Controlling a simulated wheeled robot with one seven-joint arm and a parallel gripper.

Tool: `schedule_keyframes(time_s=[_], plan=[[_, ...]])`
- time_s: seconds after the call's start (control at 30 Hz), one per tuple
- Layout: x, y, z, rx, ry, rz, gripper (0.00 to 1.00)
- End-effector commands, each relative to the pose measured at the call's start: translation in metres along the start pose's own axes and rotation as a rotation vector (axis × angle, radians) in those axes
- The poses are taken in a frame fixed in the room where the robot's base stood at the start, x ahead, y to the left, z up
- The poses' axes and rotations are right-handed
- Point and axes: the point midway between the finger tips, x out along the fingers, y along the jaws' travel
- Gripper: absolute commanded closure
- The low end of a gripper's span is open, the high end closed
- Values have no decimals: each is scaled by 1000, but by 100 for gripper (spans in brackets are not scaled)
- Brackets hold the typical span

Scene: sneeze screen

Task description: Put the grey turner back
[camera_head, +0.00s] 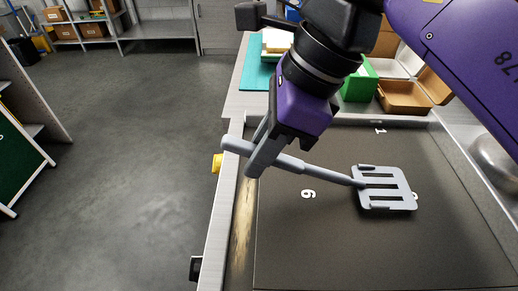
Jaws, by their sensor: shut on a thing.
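The grey turner (385,190) has a slotted square head and a long round handle (238,147). Its head is at the right, over the dark flat plate (330,240), and its handle runs up to the left. My gripper (258,165) is shut on the handle near its thick end, which sticks out past the plate's left edge. I cannot tell whether the head touches the plate or hangs just above it. The head partly covers a white number on the plate.
Behind the plate are a teal board (256,76), a green box (359,82) and a brown tray (404,97). A shiny metal bowl (495,160) is at the right edge. White numbers mark the plate. A yellow knob (217,163) sits on the left side; open floor lies beyond.

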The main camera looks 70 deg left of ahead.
Motion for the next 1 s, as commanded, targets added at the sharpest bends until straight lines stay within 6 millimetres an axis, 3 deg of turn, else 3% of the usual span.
schedule_keyframes(time_s=[0.77, 0.8, 0.9, 1.0], plan=[[10, 0, -5, 0, 0, 0, 100], [10, 0, -5, 0, 0, 0, 78], [10, 0, -5, 0, 0, 0, 59], [11, 0, -5, 0, 0, 0, 55]])
